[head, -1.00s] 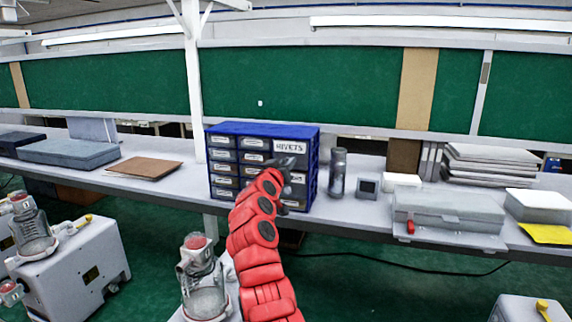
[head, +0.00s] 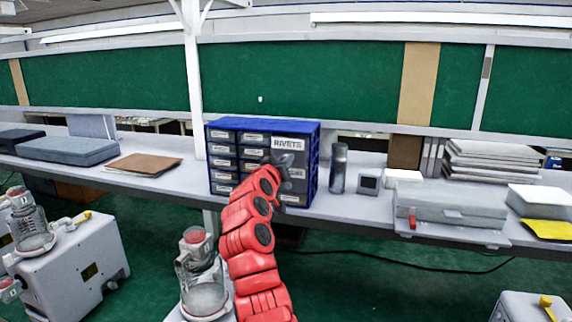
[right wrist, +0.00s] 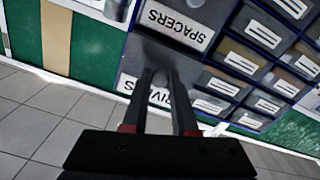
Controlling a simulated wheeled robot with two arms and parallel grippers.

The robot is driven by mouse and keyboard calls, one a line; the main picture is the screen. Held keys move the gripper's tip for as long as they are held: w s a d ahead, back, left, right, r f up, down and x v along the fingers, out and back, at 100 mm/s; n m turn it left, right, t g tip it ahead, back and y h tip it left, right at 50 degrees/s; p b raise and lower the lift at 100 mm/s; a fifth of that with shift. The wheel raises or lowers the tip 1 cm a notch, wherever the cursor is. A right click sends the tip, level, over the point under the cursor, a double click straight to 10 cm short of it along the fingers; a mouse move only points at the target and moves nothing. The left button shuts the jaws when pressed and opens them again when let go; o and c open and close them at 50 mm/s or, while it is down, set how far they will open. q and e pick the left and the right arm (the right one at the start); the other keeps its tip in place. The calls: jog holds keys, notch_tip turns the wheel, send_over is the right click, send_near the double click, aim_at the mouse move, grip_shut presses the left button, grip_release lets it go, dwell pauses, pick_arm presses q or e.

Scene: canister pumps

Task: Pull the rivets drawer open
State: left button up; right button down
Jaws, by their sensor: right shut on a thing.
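The rivets drawer (head: 288,144) is the large drawer at the upper right of the blue cabinet (head: 312,133), with a white RIVETS label. My right gripper (head: 285,160) is at the drawer's front, just below the label, and hides part of its face. In the right wrist view, which is upside down, the gripper (right wrist: 160,78) is shut at the drawer's handle, whose grip is mostly hidden. The RIVETS label (right wrist: 182,108) shows partly behind the fingers. I cannot tell whether the drawer stands out from the cabinet. My left gripper is not in view.
Several small drawers (head: 223,150) fill the cabinet's left side. A dark cylinder (head: 338,167) stands close to the cabinet's right on the bench. Canister pumps (head: 200,275) stand in front, near my red right arm.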

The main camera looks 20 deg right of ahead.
jog(key=b+v, duration=0.2)
jog(key=v, duration=0.5)
jog(key=c, duration=0.7)
grip_release()
jog(key=shift+s, duration=0.1)
jog(key=b+v, duration=0.5)
jog(key=v, duration=1.2)
jog(key=shift+s+b, duration=0.2)
jog(key=shift+b, duration=0.1)
